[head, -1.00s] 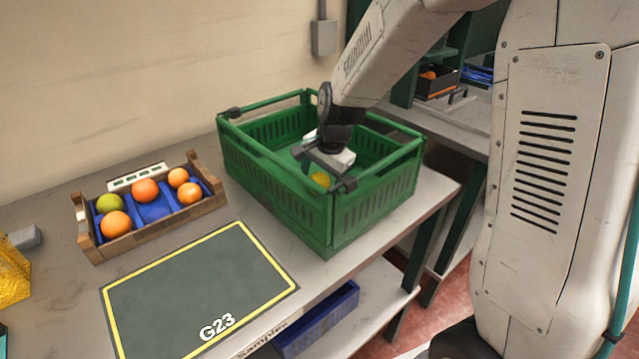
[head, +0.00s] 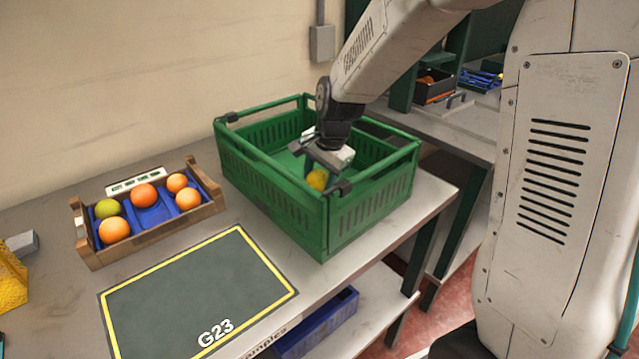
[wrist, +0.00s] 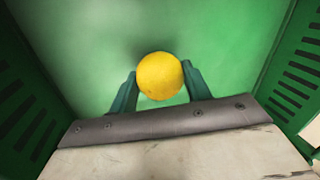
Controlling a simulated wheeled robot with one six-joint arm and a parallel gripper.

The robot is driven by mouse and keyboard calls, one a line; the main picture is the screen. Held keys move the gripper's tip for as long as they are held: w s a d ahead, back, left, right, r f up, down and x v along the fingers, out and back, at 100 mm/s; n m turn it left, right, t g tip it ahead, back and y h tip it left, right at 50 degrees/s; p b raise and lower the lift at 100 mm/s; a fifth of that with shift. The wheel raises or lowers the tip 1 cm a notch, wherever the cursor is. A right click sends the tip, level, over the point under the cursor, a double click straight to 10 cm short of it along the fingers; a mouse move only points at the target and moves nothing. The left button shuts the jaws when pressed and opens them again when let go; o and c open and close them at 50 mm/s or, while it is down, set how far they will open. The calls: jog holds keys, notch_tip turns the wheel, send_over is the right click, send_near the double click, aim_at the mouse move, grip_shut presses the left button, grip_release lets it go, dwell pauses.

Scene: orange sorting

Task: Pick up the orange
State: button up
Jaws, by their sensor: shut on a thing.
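A yellow-orange fruit (wrist: 159,76), the orange, is between the two fingers of my gripper (wrist: 160,84) in the wrist view. The fingers are shut on it from both sides. The crate's green floor (wrist: 110,40) lies beyond the orange in the wrist view. I cannot tell whether the orange touches the floor. No other fruit shows in the crate.
A wooden tray (head: 150,236) with blue inserts holds several oranges and one greenish fruit, left of the crate. A dark mat (head: 190,300) marked G23 lies in front, bare. Crate walls surround my gripper.

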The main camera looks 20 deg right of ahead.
aim_at(319, 172)
jog(key=w+a+v, duration=0.1)
jog(key=w+v, duration=0.1)
jog(key=v, duration=1)
jog(key=w+a+r+v, duration=0.1)
jog(key=w+a+v, duration=0.1)
jog(key=v, duration=1.1)
jog(key=shift+w+r, duration=0.3)
jog(key=shift+w, duration=0.3)
